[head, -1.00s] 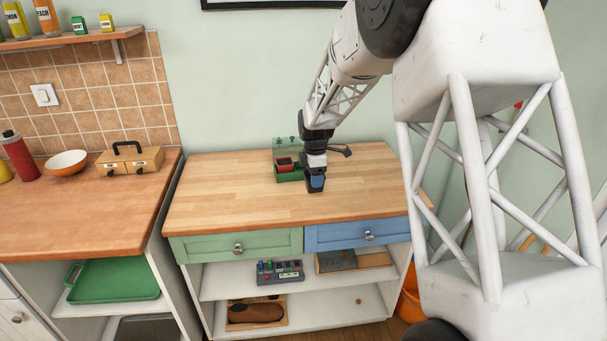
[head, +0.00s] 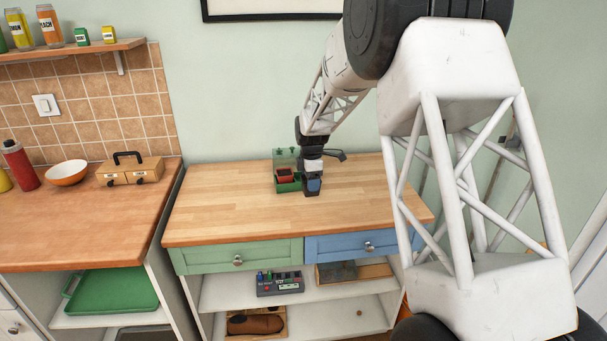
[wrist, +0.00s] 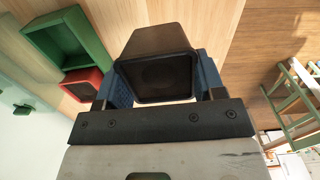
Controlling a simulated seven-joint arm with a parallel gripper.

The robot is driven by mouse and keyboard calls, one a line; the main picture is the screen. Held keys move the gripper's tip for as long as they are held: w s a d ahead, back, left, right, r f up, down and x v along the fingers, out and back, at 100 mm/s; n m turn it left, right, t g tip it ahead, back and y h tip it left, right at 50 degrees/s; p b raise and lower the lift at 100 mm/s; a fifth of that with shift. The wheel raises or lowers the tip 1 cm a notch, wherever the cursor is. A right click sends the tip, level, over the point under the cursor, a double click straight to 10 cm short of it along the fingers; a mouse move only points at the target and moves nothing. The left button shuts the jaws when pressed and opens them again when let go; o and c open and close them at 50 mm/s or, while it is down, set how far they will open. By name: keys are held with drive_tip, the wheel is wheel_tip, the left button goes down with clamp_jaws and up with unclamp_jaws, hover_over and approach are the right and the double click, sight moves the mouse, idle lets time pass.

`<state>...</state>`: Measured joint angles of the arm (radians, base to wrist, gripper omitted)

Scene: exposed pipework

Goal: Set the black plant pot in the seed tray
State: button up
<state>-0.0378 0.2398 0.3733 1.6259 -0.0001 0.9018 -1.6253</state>
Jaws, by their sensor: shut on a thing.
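My gripper (wrist: 157,85) is shut on the black plant pot (wrist: 158,42), with a blue finger on each side of it. In the head view the pot (head: 307,191) is a small dark shape at the fingers, just right of the green seed tray (head: 289,187). The tray shows in the wrist view as a green box (wrist: 50,45) with an empty compartment, at the upper left, apart from the pot. Whether the pot touches the counter is not clear.
A red pot (head: 285,174) is at the tray; it also shows in the wrist view (wrist: 83,85), beside the empty compartment. A dark item (head: 335,156) lies behind my gripper. The wooden counter (head: 220,205) is clear in front and to the left.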

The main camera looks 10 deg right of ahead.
drive_tip(key=w, duration=0.4)
drive_tip(key=w+f, duration=0.1)
drive_tip(key=w, duration=0.8)
drive_tip(key=shift+w+a+f, duration=0.1)
drive_tip(key=shift+a+f, duration=0.05)
drive_tip(key=shift+a, duration=0.05)
drive_tip(key=shift+w, duration=0.45)
drive_tip(key=shift+f, duration=1.8)
drive_tip(key=shift+f, duration=0.45)
